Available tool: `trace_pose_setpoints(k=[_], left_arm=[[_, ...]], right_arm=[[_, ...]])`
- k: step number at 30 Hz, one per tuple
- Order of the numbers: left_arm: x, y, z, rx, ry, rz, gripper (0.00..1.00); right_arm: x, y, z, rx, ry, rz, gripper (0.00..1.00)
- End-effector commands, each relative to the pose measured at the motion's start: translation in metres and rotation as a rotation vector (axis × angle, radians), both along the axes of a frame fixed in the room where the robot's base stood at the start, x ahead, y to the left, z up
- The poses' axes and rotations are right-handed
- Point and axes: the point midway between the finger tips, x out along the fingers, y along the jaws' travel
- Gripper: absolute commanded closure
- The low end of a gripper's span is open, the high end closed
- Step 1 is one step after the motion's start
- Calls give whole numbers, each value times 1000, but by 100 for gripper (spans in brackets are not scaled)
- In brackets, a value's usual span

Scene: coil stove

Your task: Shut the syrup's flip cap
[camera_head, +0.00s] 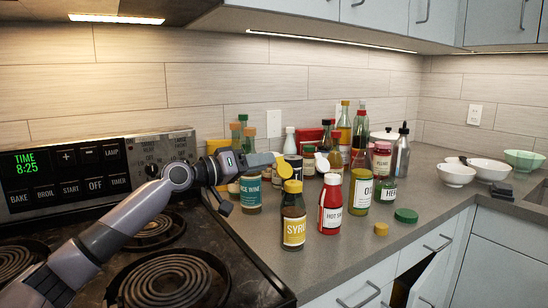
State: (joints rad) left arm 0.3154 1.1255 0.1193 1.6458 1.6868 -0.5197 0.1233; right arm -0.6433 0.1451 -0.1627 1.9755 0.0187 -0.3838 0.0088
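The syrup bottle (293,222) stands upright near the counter's front left, dark with a yellow label band and a yellow cap (293,186). A yellow piece (284,169) shows just above and left of the cap. It looks like the raised lid, but it is too small to be sure. My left gripper (258,160) reaches in from the left, level with and just left of this piece, above the rice wine bottle. A yellow patch shows at its fingertips. I cannot tell its finger opening, or whether it touches the lid. My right gripper is not in view.
A red-labelled bottle (331,206) stands close to the syrup's right. Several bottles crowd behind, including the rice wine bottle (251,194). A green lid (406,215) and small yellow cap (381,229) lie to the right. The stove (110,258) is at left.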

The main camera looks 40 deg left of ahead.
Motion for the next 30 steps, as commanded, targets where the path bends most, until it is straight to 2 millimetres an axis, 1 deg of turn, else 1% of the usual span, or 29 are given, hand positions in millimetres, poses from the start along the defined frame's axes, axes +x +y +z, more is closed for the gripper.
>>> trace_pose_setpoints(k=[1,6,12,18,25,26,27,28,30], left_arm=[[5,-1,3,-3,-2,0,68],[20,-6,3,-2,-1,-1,68],[33,-10,1,-1,0,0,68],[38,-12,0,2,0,-1,68],[38,-12,-1,2,1,-1,68],[38,-12,-1,2,1,-1,78],[38,-12,-1,2,1,-1,91],[38,-12,-1,2,1,-1,100],[38,-12,-1,2,1,-1,100]], right_arm=[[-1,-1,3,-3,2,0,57],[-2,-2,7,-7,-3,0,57],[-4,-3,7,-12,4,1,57],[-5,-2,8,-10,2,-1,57],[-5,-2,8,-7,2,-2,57],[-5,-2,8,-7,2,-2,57],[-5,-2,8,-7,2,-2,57],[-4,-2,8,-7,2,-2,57],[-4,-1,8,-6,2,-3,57]])
